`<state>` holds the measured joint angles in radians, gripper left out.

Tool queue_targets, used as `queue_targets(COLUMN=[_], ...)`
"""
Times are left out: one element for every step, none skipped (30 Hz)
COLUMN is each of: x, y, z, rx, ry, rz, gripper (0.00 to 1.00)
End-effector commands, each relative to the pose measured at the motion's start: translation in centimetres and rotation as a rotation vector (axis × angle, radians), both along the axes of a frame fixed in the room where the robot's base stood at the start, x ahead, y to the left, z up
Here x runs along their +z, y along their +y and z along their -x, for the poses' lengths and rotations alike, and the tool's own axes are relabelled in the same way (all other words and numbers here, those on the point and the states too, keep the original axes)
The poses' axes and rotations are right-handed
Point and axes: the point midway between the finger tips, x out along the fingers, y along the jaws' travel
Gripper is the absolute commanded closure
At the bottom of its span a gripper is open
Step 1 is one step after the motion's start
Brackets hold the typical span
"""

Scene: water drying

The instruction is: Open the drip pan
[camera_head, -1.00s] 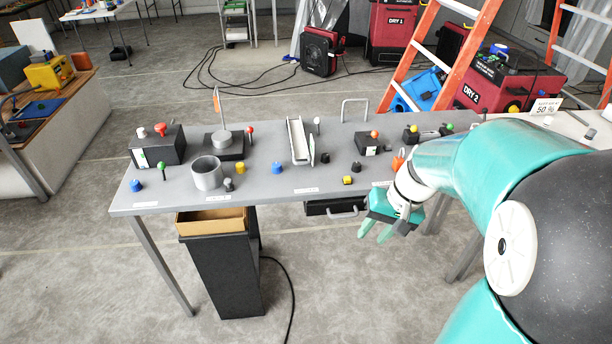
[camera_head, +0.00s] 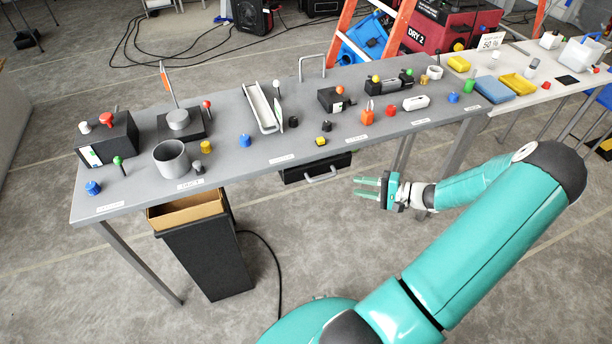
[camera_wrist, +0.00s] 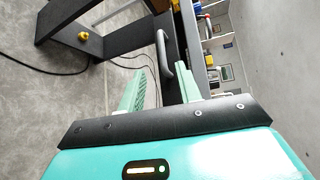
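The drip pan (camera_head: 300,172) is a black drawer hanging under the front edge of the grey table (camera_head: 228,178). It looks shut. Its grey bar handle (camera_head: 322,177) faces the front. My gripper (camera_head: 361,187) is to the right of the handle and slightly lower in the head view, with its green fingers apart, pointing left. In the wrist view the handle (camera_wrist: 162,52) stands ahead, roughly between the two open fingertips (camera_wrist: 160,84), and the dark pan (camera_wrist: 184,55) is behind it. The fingers look empty, and I see no contact with the handle.
A black bin (camera_head: 212,255) with a cardboard-coloured rim stands under the table's left part, with a cable on the floor beside it. Knobs, a grey cup (camera_head: 171,160) and small devices cover the tabletop. The floor in front of the pan is clear.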

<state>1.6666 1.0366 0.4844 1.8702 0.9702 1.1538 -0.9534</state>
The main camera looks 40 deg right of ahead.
Motion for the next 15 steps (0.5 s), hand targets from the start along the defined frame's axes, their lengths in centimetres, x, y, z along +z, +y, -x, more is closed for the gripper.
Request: queue_targets(x=[-0.3, -0.4, -0.5, -0.6, -0.6, -0.6, -0.6, -0.7, -0.8, -0.8, -0.9, -1.0, -1.1, -1.2, -1.3], y=[-0.7, -1.0, -1.2, -1.4, -1.4, -1.3, -1.2, -1.1, -0.9, -0.7, -0.5, -0.1, 0.2, 0.5, 0.9], z=[0.5, 0.7, 0.9, 1.0, 0.9, 0.8, 0.7, 0.5, 0.2, -0.2, -0.5, -1.1, -1.7, -2.2, -2.9], rx=[-0.028, -0.040, -0.050, -0.054, -0.055, -0.056, -0.056, -0.055, -0.055, -0.055, -0.054, -0.054, -0.054, -0.054, -0.054], ry=[-0.018, -0.026, -0.033, -0.036, -0.037, -0.037, -0.037, -0.037, -0.037, -0.037, -0.036, -0.035, -0.036, -0.036, -0.035], rz=[-0.012, -0.016, -0.019, -0.020, -0.019, -0.019, -0.019, -0.019, -0.019, -0.019, -0.020, -0.020, -0.021, -0.022, -0.022], gripper=[0.66, 0.66, 0.66, 0.66, 0.66, 0.66, 0.66, 0.66, 0.66, 0.66, 0.66, 0.66, 0.66, 0.66, 0.66])
